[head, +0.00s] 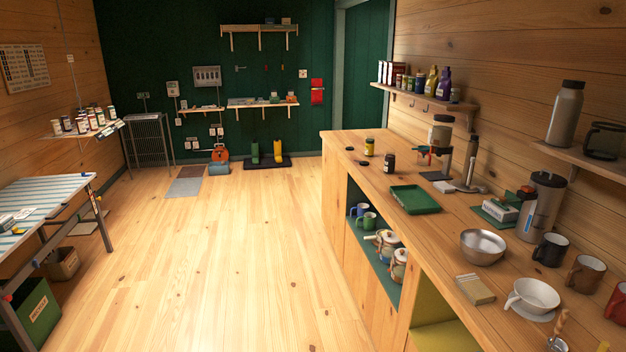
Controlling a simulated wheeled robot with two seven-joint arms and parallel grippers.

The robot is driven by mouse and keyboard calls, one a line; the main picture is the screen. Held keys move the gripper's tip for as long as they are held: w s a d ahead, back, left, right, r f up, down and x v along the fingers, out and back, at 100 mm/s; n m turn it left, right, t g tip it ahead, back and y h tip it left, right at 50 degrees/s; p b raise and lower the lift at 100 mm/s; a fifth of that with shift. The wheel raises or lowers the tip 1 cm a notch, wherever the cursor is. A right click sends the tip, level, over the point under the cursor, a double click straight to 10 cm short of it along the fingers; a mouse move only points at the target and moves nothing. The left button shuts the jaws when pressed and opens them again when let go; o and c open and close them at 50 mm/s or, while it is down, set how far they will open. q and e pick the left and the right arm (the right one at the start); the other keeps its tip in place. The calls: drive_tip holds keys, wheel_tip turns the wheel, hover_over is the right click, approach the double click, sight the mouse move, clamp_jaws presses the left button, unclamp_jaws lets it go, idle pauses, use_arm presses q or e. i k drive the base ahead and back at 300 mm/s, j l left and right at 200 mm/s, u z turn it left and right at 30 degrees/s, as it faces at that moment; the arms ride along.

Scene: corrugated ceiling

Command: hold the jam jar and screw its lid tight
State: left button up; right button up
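Two small jars stand upright on the wooden counter (340,140) toward its far end. One is a yellow jar (369,148) with a dark top. The other is a dark jar (389,163) with a pale label, a little nearer. Two small dark discs that look like loose lids, a far one (349,149) and a near one (363,162), lie flat on the counter to the left of the jars. I cannot tell which jar holds jam, or whether either has a lid on. Neither of my grippers is in view.
A green tray (414,200) lies on the counter nearer than the jars. A steel bowl (482,246), a white strainer-like cup (532,297) and a dark mug (550,250) stand nearer still. The wooden floor (230,260) left of the counter is clear.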

sight(390, 158)
drive_tip(key=i, duration=1.15)
drive_tip(key=i+z, duration=0.1)
drive_tip(key=i, duration=1.05)
drive_tip(key=i+j, duration=0.2)
drive_tip(key=i, duration=0.95)
drive_tip(key=i+j+z, duration=0.2)
drive_tip(key=i, duration=0.4)
drive_tip(key=l, duration=0.1)
